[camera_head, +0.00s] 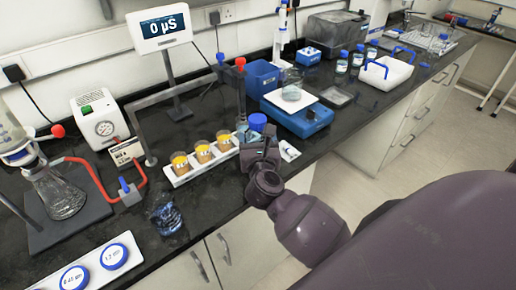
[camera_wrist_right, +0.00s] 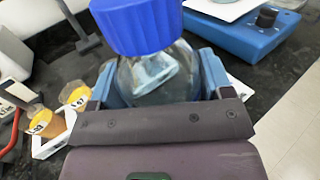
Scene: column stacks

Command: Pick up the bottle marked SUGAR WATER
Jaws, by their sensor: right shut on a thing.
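My right gripper (camera_head: 260,143) is shut on a clear bottle with a blue cap (camera_head: 257,122) near the front edge of the bench. In the right wrist view the bottle (camera_wrist_right: 155,75) stands between the two blue fingers of my right gripper (camera_wrist_right: 158,85), with its large blue cap (camera_wrist_right: 140,22) above them. No label on it can be read, and its lower part is hidden by the gripper. I cannot tell whether it is clear of the bench. My left gripper is not in view.
A white rack with yellow-topped cups (camera_head: 197,152) is just left. A blue scale with a beaker (camera_head: 297,118) is to the right. Several blue-capped bottles (camera_head: 341,67) stand further back. A clear vessel (camera_head: 165,217) is near the front edge. A meter stand (camera_head: 172,80) rises behind.

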